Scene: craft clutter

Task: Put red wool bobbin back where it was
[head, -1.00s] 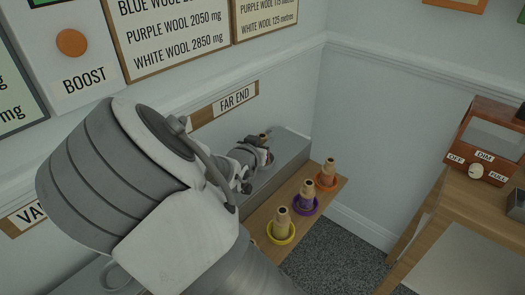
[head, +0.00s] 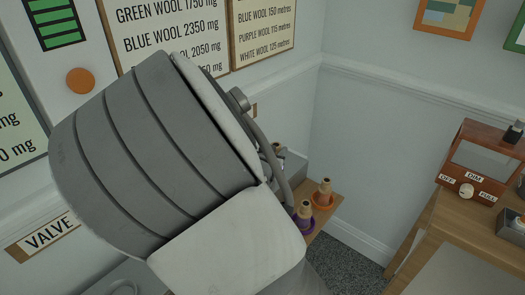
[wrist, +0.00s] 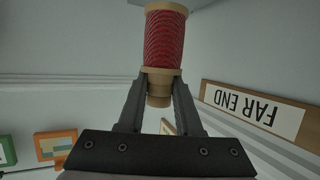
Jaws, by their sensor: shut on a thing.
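The red wool bobbin (wrist: 165,38) is a spool of red thread with tan end flanges, at the top of the wrist view. My gripper (wrist: 160,84) is shut on its tan neck. In the head view, my arm hides nearly all of the gripper and the red bobbin. A small tan tip (head: 277,147) shows past the arm's edge, but I cannot tell what it belongs to. Whether the bobbin touches anything beneath it is hidden.
On the wooden shelf stand a bobbin with a purple ring (head: 303,214) and one with an orange ring (head: 323,193). A FAR END sign (wrist: 253,110) is on the wall. A wooden table with a dimmer box (head: 482,165) stands right.

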